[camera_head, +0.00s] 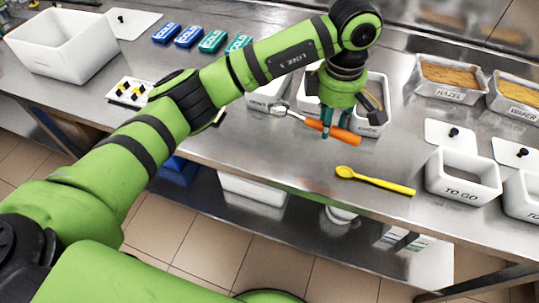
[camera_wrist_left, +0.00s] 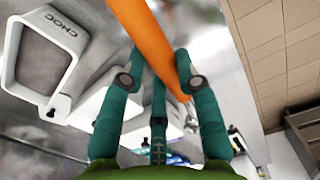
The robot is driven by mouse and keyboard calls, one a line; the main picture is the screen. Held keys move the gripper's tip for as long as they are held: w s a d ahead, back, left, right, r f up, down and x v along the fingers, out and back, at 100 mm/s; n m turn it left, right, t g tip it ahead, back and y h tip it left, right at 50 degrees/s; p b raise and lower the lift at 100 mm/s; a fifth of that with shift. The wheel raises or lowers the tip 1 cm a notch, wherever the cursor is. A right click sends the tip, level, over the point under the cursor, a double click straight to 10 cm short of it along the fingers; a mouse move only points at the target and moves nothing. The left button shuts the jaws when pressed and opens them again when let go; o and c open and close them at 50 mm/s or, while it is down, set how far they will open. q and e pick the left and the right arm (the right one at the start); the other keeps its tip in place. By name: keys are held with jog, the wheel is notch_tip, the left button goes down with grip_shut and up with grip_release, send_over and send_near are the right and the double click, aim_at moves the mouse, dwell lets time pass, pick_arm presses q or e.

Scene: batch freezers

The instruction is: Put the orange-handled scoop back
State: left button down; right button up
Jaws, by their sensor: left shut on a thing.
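The scoop has an orange handle (camera_head: 332,132) and a round metal head (camera_head: 279,110) that points left in the head view. My left gripper (camera_head: 328,122) is shut on the handle, with its teal fingers pointing down. In the left wrist view the orange handle (camera_wrist_left: 150,38) runs diagonally between the fingers. The scoop is at the front of the white tubs, over the steel counter; I cannot tell how high. A white tub labelled CHOC (camera_wrist_left: 38,60) is beside the gripper in the wrist view and partly hidden behind it in the head view. My right gripper is not in view.
A yellow spoon (camera_head: 375,181) lies near the counter's front edge. A TO GO tub (camera_head: 462,188) stands at right, NAZEL and WAFER trays behind it. Several COLD packs (camera_head: 213,41) and a large white bin (camera_head: 62,46) are at left. Bare steel (camera_head: 250,150) lies in front of the scoop.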

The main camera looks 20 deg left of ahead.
pick_arm(q)
jog(key=shift+d+f+n, duration=0.2)
jog(key=shift+d+n, duration=0.4)
jog(key=shift+d, duration=0.1)
jog(key=shift+d+f, duration=0.1)
jog(key=p, duration=0.5)
send_over(282, 153)
jog(key=shift+n, duration=0.3)
notch_tip(282, 153, down, 7)
jog(key=shift+s+r, duration=0.15)
jog(key=shift+r, duration=0.05)
notch_tip(282, 153, down, 4)
jog(key=shift+r+p, duration=0.1)
jog(key=shift+p, duration=0.55)
jog(key=shift+f, duration=0.2)
jog(key=shift+f, duration=0.1)
jog(key=shift+f+b, duration=0.15)
jog(key=shift+b, duration=0.2)
jog(key=c, duration=0.9)
grip_release()
